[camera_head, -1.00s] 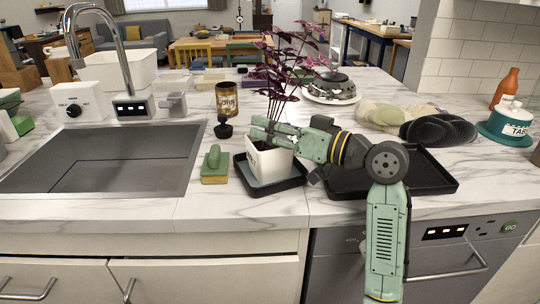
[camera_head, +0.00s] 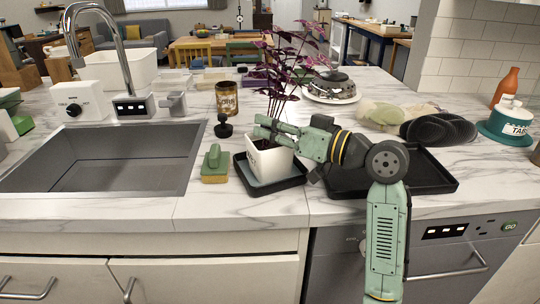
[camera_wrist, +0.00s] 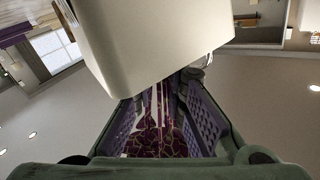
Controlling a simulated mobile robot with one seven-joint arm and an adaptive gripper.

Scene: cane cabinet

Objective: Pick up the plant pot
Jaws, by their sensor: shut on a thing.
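The plant pot (camera_head: 268,163) is a white, square-sided pot holding a plant (camera_head: 285,75) with dark purple leaves. It stands in a small black tray (camera_head: 291,184) at the counter's front, right of the sink. My gripper (camera_head: 262,131) reaches in from the right at the pot's top edge, its fingers around the plant's base. In the wrist view the pot's pale wall (camera_wrist: 155,35) fills the top. The plant's stems (camera_wrist: 160,105) show between the purple-padded fingers of my gripper (camera_wrist: 166,98). The exact contact is hidden.
A green-topped sponge brush (camera_head: 214,165) and a black stopper (camera_head: 223,126) stand left of the pot. A brown jar (camera_head: 227,98) is behind. A large black tray (camera_head: 432,176) lies right, under my arm. The sink (camera_head: 105,165) opens at left.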

